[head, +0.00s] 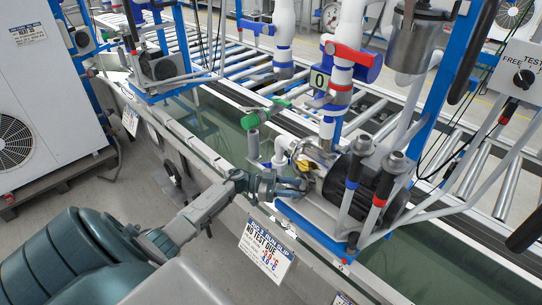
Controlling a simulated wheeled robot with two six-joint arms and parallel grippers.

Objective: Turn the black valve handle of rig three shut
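That rig has a black motor (352,183), a brass-coloured fitting (312,160) and white pipes. My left gripper (300,187) reaches in from the left, low beside the brass fitting and the motor. Its fingertips overlap the pump's front, so contact and finger gap are unclear. I cannot pick out a black valve handle for certain; it may be hidden behind the gripper. A red handle (348,54) and a green handle (264,114) show above. My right gripper is not in view.
A control box (521,75) with a FREE/TEST knob is at upper right. The bench's front rail (200,160) runs below. Another rig (160,65) stands at upper left.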

